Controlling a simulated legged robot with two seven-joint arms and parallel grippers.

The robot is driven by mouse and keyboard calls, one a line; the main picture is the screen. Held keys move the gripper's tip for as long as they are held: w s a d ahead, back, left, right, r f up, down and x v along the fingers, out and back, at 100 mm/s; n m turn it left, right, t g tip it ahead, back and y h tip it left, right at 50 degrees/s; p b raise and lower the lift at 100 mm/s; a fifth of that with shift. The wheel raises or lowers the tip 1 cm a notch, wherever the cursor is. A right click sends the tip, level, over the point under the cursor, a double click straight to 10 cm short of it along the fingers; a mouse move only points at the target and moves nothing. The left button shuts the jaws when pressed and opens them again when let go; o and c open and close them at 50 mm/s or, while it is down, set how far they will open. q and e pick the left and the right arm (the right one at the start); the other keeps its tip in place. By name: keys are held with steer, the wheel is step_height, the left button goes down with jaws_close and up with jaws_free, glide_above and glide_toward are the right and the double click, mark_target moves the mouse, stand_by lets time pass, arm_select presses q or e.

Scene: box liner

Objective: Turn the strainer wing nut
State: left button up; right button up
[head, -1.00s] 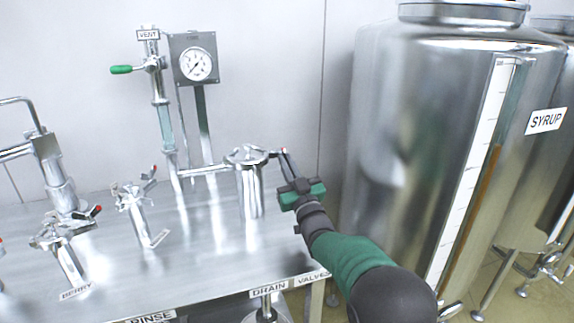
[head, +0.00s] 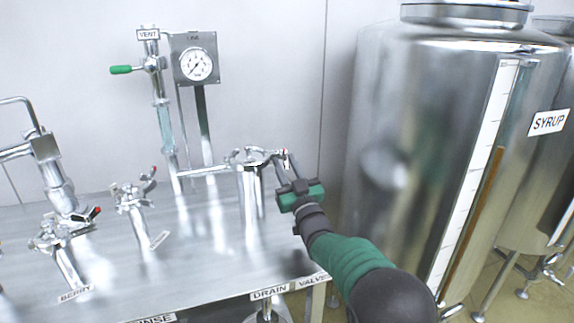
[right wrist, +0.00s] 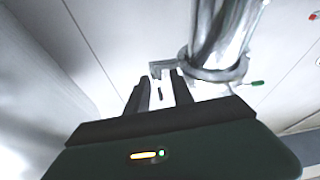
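The strainer (head: 249,188) is an upright shiny metal cylinder with a clamped lid on the steel bench, in the middle of the head view. Its wing nut (head: 284,156), with a reddish tip, sticks out at the right of the lid. My right gripper (head: 286,160) is at the wing nut, fingers pointing up and away. In the right wrist view its two dark fingers (right wrist: 160,85) stand apart, with a small metal piece (right wrist: 160,66) at their tips. I cannot tell whether either finger touches it. My left gripper is not in view.
A vent pipe with a green handle (head: 121,70) and a gauge (head: 196,65) stand behind the strainer. Several valves (head: 133,200) stand on the bench to the left. A large syrup tank (head: 405,150) stands close to the right of my right arm.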

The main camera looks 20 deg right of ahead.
steer(key=shift+s+d, duration=0.1)
steer(key=shift+s, duration=0.3)
steer(key=s+d+f+p, duration=0.1)
steer(key=s+f, duration=0.1)
steer(key=s, duration=1.3)
steer(key=shift+s, duration=0.4)
